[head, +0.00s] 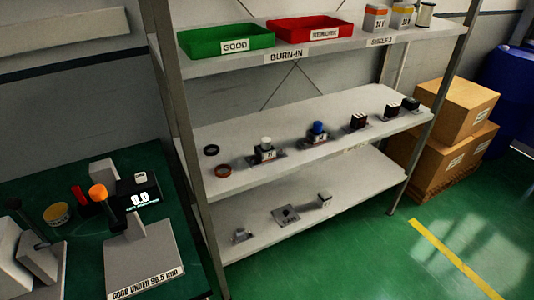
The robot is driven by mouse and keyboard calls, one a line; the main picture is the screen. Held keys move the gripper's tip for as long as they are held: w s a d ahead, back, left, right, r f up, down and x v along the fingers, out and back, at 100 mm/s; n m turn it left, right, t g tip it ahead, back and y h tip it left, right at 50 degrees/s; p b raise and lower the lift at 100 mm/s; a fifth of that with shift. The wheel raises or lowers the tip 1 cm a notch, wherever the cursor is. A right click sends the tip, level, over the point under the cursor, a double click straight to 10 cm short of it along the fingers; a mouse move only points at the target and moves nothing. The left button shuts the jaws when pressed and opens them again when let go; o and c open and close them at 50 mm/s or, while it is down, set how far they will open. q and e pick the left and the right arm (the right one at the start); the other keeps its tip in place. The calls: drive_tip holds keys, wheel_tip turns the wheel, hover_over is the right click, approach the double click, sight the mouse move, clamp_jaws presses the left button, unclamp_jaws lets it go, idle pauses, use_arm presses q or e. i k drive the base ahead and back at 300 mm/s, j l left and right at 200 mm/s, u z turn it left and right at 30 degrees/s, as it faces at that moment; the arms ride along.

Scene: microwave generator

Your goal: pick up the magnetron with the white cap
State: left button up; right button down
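The magnetron with the white cap (266,153) stands upright on the middle shelf board, left of centre, on a small dark base. A similar magnetron with a blue cap (318,132) stands to its right on the same board. Neither of my grippers shows in the head view, so nothing is seen touching the white-capped magnetron.
The middle shelf (330,155) also bears several dark parts to the right and two rings (223,170) at left. Above are a green GOOD tray (226,40) and red REWORK tray (311,29). A shelf post (178,130) and green bench (180,222) stand left.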

sight(266, 152)
drive_tip(key=i+l+u, duration=0.2)
drive_tip(key=i+l, duration=0.2)
drive_tip(key=l, duration=0.25)
drive_tip(key=i+l+u, duration=0.25)
drive_tip(key=i+l, duration=0.15)
drive_tip(key=l, duration=0.3)
